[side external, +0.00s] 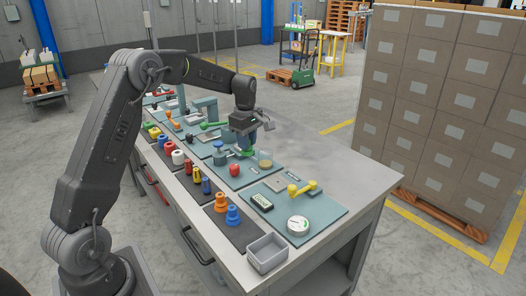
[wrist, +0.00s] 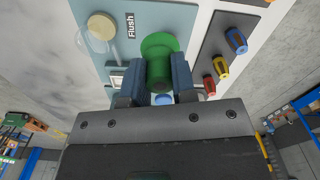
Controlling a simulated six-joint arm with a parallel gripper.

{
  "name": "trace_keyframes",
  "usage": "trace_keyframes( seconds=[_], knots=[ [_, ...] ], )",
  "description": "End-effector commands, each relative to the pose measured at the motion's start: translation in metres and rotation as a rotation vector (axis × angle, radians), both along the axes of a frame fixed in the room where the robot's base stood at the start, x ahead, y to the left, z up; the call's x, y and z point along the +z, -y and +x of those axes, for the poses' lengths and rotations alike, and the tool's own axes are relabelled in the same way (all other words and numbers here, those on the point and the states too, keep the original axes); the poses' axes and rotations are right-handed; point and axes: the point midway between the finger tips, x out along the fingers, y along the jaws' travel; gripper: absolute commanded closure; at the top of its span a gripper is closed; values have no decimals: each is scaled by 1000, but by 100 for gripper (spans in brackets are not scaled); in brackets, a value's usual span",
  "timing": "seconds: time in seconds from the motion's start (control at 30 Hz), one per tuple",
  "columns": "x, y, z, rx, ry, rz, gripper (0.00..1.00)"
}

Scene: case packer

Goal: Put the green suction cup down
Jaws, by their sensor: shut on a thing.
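The green suction cup (wrist: 160,45) is between the two blue fingers of my gripper (wrist: 157,75) in the wrist view, its wide round end facing away from the palm. My gripper (side external: 246,128) is shut on it. In the side view the gripper is over the teal mats on the bench, and a bit of the green cup (side external: 248,153) shows just below it. I cannot tell whether the cup touches the mat. An orange cup (side external: 221,203) and a blue cup (side external: 232,216) stand on a dark mat near the front edge.
A red knob (side external: 235,170) and a clear jar (side external: 265,160) stand close to the gripper. A yellow-handled part (side external: 302,189), a round gauge (side external: 298,225) and a grey bin (side external: 267,253) are nearer the camera. The bench's right side (side external: 330,150) is clear.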

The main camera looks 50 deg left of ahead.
Motion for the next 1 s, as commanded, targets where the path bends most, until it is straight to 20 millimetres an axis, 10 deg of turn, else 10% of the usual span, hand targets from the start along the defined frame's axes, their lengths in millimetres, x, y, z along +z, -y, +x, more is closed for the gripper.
trace_keyframes(
  seconds=[0.27, 0.7, 1.0],
  knots=[
    [14, -1, -27, -1, 1, 0, 98],
    [12, 67, -143, -1, 2, 1, 98],
    [1, 92, -188, -2, 1, 0, 98]
  ],
)
